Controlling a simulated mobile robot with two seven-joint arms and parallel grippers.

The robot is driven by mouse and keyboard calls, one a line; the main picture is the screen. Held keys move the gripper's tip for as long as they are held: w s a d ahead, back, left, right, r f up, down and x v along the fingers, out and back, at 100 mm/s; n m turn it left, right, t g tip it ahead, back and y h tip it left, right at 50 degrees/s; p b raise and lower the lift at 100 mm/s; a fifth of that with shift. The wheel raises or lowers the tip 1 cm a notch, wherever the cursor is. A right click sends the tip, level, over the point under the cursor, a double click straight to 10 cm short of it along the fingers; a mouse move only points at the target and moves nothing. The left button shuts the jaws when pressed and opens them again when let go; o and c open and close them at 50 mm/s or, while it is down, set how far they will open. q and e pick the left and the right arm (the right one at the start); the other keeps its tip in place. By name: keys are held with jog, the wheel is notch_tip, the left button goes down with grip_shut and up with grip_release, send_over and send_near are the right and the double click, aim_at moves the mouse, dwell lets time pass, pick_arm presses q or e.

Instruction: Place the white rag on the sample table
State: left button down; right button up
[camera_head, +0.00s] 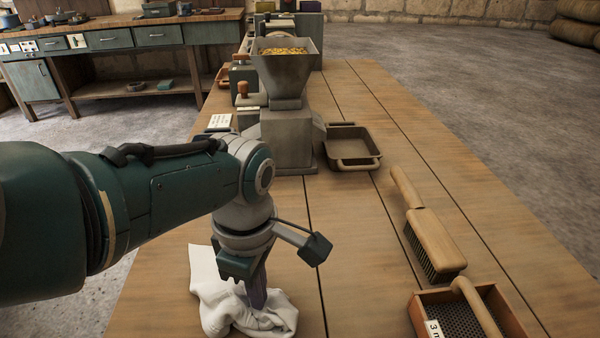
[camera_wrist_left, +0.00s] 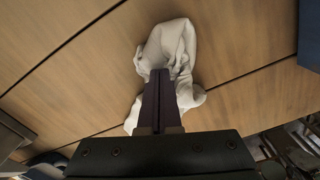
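The white rag (camera_head: 240,305) lies crumpled on the near left part of the wooden table (camera_head: 365,260). It also shows in the left wrist view (camera_wrist_left: 168,45), bunched around the fingertips. My left gripper (camera_head: 256,300) points down into the rag. In the left wrist view its dark fingers (camera_wrist_left: 160,78) are together, with only a thin line between them, and their tips are pressed into the folds, shut on the cloth. The exact pinch is hidden by the fingers. My right gripper is in neither view. No label shows which table is the sample table.
A grey hopper machine (camera_head: 287,100) stands farther back, with an empty tray (camera_head: 350,150) at its right. A wooden brush (camera_head: 432,235) and a box with a mesh-like base (camera_head: 465,315) lie at the right. A workbench (camera_head: 120,40) with drawers stands at the back left.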

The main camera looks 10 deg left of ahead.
pick_arm(q)
notch_tip(320, 180, up, 9)
jog(key=p, duration=0.9)
jog(key=s+a+r+m+t+p, duration=0.2)
jog(key=s+a+r+m, duration=0.2)
jog(key=s+r+m, duration=0.5)
jog(key=s+a+r+m+t+p, duration=0.25)
jog(key=s+r+m, duration=0.45)
jog(key=s+m, duration=0.35)
notch_tip(320, 180, up, 38)
jog(key=p, duration=3.7)
jog(key=shift+a+f+n+g, duration=0.2)
jog(key=shift+a+n+g, duration=0.05)
jog(key=shift+n+g, duration=0.2)
jog(key=shift+w, duration=0.1)
